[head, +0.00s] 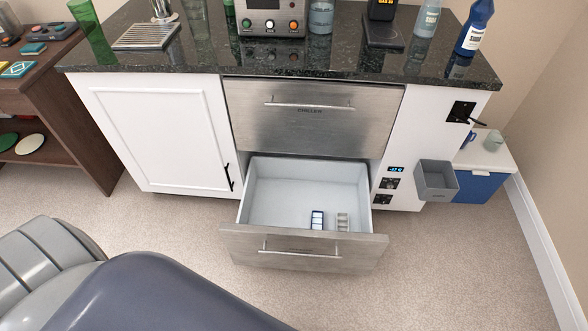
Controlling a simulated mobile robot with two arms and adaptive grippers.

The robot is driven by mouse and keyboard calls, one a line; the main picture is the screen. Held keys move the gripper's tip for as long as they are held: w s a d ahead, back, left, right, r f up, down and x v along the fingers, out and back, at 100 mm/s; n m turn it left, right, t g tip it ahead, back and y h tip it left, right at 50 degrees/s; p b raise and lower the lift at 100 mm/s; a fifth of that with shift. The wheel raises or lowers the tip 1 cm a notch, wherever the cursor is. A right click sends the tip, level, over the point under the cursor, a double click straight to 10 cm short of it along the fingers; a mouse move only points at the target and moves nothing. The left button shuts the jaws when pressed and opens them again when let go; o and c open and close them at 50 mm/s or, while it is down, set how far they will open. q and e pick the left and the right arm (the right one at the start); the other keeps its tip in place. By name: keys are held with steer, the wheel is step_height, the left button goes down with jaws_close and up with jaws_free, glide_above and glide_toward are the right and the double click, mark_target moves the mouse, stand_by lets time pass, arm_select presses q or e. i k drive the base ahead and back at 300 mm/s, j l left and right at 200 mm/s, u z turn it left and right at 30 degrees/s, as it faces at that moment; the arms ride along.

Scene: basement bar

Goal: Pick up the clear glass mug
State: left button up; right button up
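I cannot pick out a clear glass mug for certain. The lower drawer (300,247) of the white cabinet stands open. Inside it, near the front right, lie a small blue-and-white item (317,219) and a small pale grey item (342,221); both are too small to identify. A green, see-through glass vessel (92,32) stands at the left of the counter, with no handle visible. Neither of my grippers is in view.
The dark stone counter (200,62) holds a metal drip tray (147,36), a machine with coloured buttons (270,18) and several bottles. The upper drawer (310,118) is shut. A grey bin (436,181) and blue cooler (480,188) are at right.

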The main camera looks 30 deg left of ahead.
mark_target(495, 138)
steer(key=k+l+u, duration=0.1)
steer(key=u, duration=0.65)
steer(key=l+z, duration=0.1)
steer(key=z, duration=1.15)
